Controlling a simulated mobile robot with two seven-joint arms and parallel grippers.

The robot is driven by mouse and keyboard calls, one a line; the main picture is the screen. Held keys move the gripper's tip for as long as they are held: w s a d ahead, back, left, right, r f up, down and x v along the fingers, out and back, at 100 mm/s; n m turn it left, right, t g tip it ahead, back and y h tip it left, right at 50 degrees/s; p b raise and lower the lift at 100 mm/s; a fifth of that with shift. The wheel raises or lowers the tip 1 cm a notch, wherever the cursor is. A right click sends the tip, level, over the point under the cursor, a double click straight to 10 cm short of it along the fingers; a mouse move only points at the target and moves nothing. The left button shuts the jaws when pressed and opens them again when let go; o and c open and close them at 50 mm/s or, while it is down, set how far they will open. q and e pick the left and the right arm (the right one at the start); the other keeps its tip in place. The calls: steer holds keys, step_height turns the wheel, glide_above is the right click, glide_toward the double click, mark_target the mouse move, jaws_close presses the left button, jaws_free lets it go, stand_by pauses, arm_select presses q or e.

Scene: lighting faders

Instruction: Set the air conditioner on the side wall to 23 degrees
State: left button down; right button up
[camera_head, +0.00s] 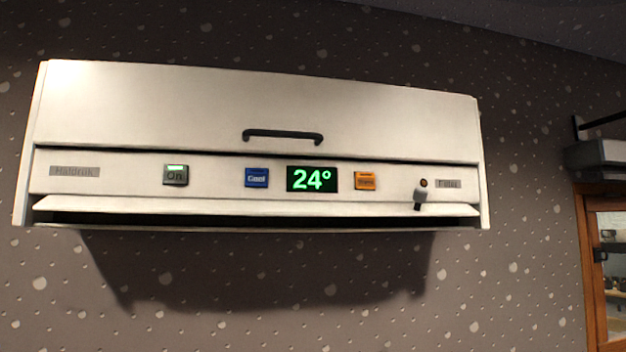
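The air conditioner (260,110) is a long white unit mounted on the wall. Its green display (312,179) reads 24°. A blue button (256,178) that seems to read "Cool" is just left of the display. An orange button (365,181), its label too small to read surely, is just right of it. A grey "On" button (175,175) with a lit strip on top is further left. A small grey lever or knob (420,196) is near the right end, beside a plate that seems to read "Filter". Neither gripper is in view.
A black handle (283,135) sticks out from the upper front panel. An open slot runs along the unit's bottom edge. At the right are a grey shelf or box (597,153) and a wood-framed opening (590,265). The wall below the unit is clear.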

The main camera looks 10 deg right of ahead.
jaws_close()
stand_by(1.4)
